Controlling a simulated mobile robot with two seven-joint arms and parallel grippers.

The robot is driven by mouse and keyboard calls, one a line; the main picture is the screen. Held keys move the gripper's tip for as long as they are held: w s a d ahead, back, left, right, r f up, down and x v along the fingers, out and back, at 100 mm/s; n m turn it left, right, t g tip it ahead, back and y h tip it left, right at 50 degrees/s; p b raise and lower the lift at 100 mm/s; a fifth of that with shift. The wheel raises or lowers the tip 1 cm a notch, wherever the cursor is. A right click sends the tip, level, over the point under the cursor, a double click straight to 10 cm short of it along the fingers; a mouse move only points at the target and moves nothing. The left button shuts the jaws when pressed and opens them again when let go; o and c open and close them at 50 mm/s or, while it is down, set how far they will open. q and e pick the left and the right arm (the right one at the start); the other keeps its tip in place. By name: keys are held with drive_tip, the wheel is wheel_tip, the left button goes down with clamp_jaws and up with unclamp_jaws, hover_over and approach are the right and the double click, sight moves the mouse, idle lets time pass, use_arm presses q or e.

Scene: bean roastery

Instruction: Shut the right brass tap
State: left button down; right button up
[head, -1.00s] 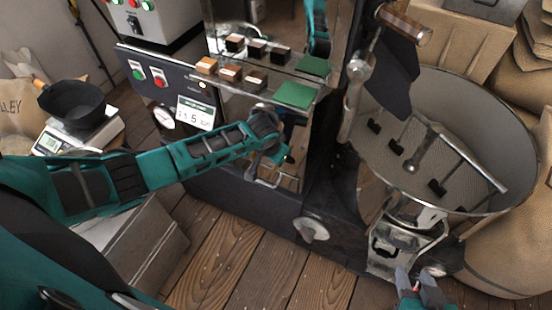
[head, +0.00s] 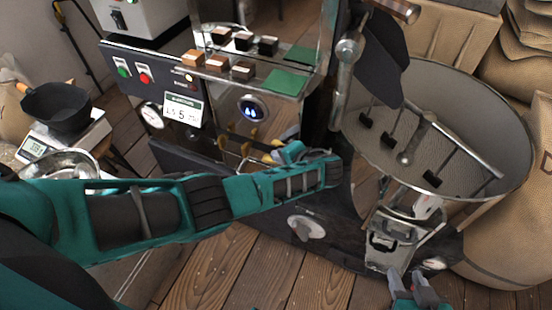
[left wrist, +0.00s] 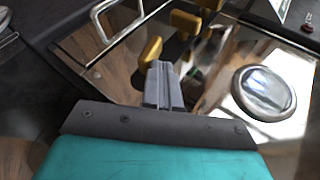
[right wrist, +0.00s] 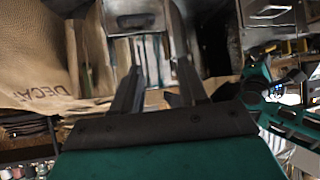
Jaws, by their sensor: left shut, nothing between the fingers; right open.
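Brass taps with yellow levers sit in a row on the shiny lower panel of the machine. The right brass tap (head: 268,157) is partly hidden by my left gripper (head: 285,151); it also shows in the left wrist view (left wrist: 150,50), right beyond the fingertips. The middle tap (head: 245,149) and left tap (head: 225,136) show beside it. My left gripper (left wrist: 164,82) is shut and empty, its tips close to the right tap's lever; I cannot tell whether they touch. My right gripper (head: 415,278) is open and empty below the chute, also in its wrist view (right wrist: 155,90).
The round cooling pan (head: 480,185) and a metal chute (head: 392,238) are at the right. A scale with a black pan (head: 58,108) stands left.

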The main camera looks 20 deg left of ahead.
use_arm(q)
drive_tip(key=shift+d+f+b, duration=0.25)
drive_tip(key=shift+f+b, duration=0.05)
drive_tip(key=shift+b, duration=0.25)
use_arm(e)
drive_tip(key=shift+w+a+r+y, duration=0.15)
drive_tip(key=shift+w+a+y, duration=0.15)
drive_tip(key=shift+w+a, duration=0.15)
use_arm(q)
drive_tip(key=p+v, duration=0.2)
drive_tip(key=v, duration=1.1)
drive_tip(key=shift+p, duration=0.35)
use_arm(e)
drive_tip(key=shift+s+d+r, duration=0.35)
drive_tip(key=shift+d+r, duration=0.05)
drive_tip(key=shift+d, duration=0.25)
use_arm(q)
drive_tip(key=shift+s+d+f, duration=0.1)
drive_tip(key=shift+f, duration=0.1)
use_arm(e)
drive_tip(key=shift+r, duration=0.1)
